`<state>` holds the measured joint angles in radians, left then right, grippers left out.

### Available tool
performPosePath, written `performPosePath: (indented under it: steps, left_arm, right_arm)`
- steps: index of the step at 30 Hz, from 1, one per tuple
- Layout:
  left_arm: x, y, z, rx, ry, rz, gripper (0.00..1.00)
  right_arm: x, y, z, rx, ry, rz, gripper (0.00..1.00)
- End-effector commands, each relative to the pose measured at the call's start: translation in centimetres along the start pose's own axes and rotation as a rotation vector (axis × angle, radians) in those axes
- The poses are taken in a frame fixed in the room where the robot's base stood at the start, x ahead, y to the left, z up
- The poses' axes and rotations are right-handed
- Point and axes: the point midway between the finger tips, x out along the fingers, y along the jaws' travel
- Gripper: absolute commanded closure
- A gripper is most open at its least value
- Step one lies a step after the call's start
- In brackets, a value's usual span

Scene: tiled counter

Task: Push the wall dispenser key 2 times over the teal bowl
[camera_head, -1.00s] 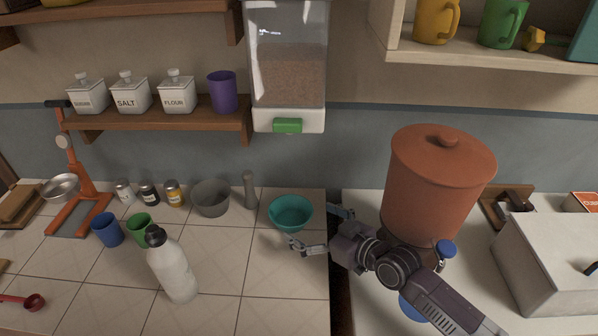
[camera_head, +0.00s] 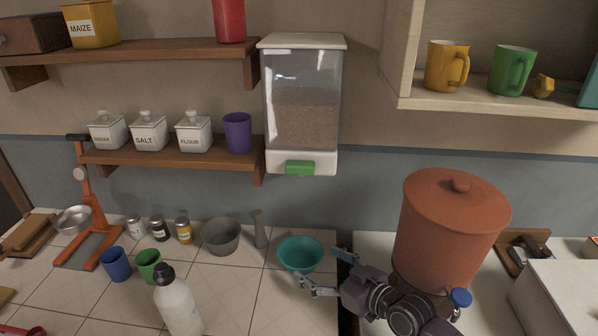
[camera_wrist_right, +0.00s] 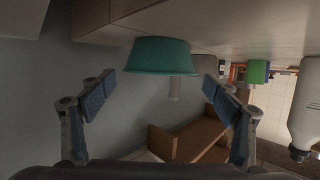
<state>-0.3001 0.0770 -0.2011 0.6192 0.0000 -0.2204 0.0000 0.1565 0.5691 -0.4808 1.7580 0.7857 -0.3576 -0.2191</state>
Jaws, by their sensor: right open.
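The wall dispenser (camera_head: 306,110) hangs on the wall, a clear box with brown grain-like filling and a white base. Its green key (camera_head: 300,167) is on the front of that base. The teal bowl (camera_head: 300,254) stands upright on the tiled counter below the dispenser. My right gripper (camera_head: 324,270) is open and empty beside the bowl's right side, well below the key. In the right wrist view the bowl (camera_wrist_right: 160,57) appears upside down beyond and between the open fingers (camera_wrist_right: 160,90). My left gripper is not in view.
A grey bowl (camera_head: 221,236) and a grey pestle-like object (camera_head: 260,229) stand left of the teal bowl. A white bottle (camera_head: 176,303) stands in front. A large terracotta pot (camera_head: 447,235) is right of my gripper. A shelf (camera_head: 175,157) ends left of the dispenser.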

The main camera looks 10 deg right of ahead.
Motion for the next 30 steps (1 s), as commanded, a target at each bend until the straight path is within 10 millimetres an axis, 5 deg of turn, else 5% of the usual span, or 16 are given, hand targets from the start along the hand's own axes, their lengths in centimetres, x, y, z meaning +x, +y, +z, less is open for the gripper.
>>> performPosePath:
  steps: [21, 30]
  left_arm:
    - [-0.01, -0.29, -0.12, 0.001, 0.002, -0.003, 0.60]
    - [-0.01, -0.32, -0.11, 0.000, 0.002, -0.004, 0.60]
  right_arm:
    - [0.00, 0.00, 0.01, 0.000, 0.000, 0.000, 1.00]
    - [0.00, 0.00, 0.00, 0.000, 0.000, 0.000, 1.00]
